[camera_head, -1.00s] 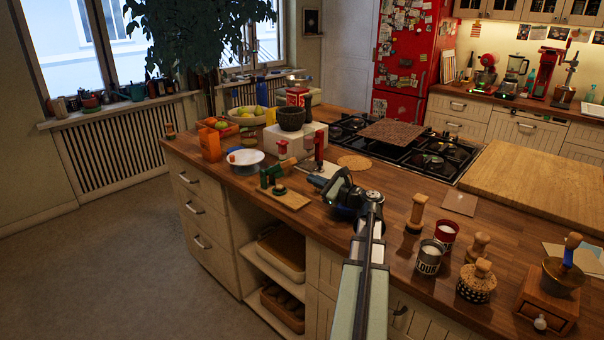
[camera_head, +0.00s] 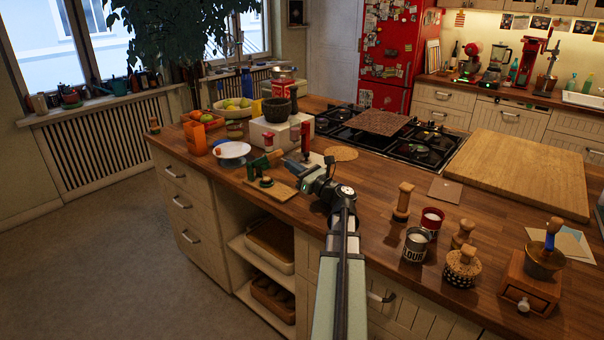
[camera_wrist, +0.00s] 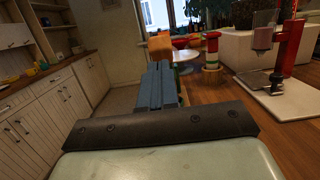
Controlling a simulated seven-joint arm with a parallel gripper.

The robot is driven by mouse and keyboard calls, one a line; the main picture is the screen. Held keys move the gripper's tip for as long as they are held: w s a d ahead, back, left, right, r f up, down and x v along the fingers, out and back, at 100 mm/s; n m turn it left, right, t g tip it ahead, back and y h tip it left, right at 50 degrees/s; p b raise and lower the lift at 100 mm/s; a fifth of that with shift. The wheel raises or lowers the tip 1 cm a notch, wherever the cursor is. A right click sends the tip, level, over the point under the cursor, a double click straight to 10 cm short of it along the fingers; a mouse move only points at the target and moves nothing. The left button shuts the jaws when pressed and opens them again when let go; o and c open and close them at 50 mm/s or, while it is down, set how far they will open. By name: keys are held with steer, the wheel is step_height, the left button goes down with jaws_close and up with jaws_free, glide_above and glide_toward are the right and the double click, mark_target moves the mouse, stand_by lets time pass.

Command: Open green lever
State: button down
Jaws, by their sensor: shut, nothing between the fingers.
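The green lever device (camera_head: 256,168) stands on a small wooden board (camera_head: 280,191) near the front edge of the island counter in the head view. Its handle slants up to the right.
A red press (camera_head: 305,138) stands behind my gripper. A white bowl (camera_head: 231,150) and an orange box (camera_head: 195,138) lie beyond the device to the left. A flour tin (camera_head: 416,246) and several wooden-topped items stand right of my arm. The stove (camera_head: 390,138) is behind.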

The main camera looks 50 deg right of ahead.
steer(key=shift+x, duration=0.95)
